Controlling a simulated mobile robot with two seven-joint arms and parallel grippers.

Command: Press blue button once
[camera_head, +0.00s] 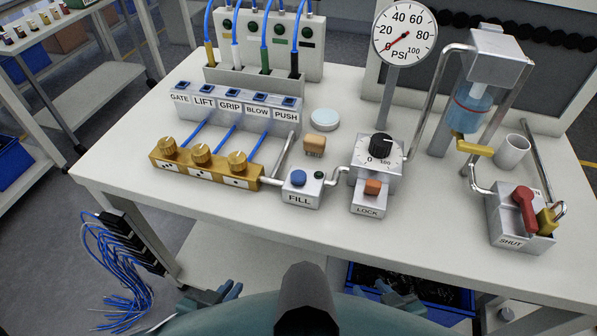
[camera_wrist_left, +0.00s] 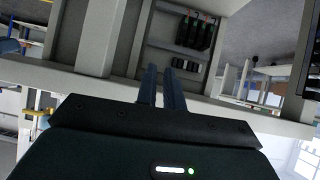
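The blue button (camera_head: 299,177) is a round cap on top of a small silver box labelled FILL (camera_head: 301,197), near the middle of the white table in the head view. A small dark green round part (camera_head: 319,175) sits beside it on the box. My left gripper (camera_head: 228,290) is below the table's front edge, well short of the button. In the left wrist view its two fingers (camera_wrist_left: 161,88) lie close together with nothing seen between them. My right gripper (camera_head: 400,303) is also low at the front edge, by a blue bin. Its finger gap is unclear.
A brass block with knobs (camera_head: 203,165) stands left of the FILL box. A dial box with an orange LOCK button (camera_head: 373,187) stands to its right. Further right is a red-handled SHUT valve (camera_head: 524,205). Bare table (camera_head: 240,215) lies in front of the FILL box.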

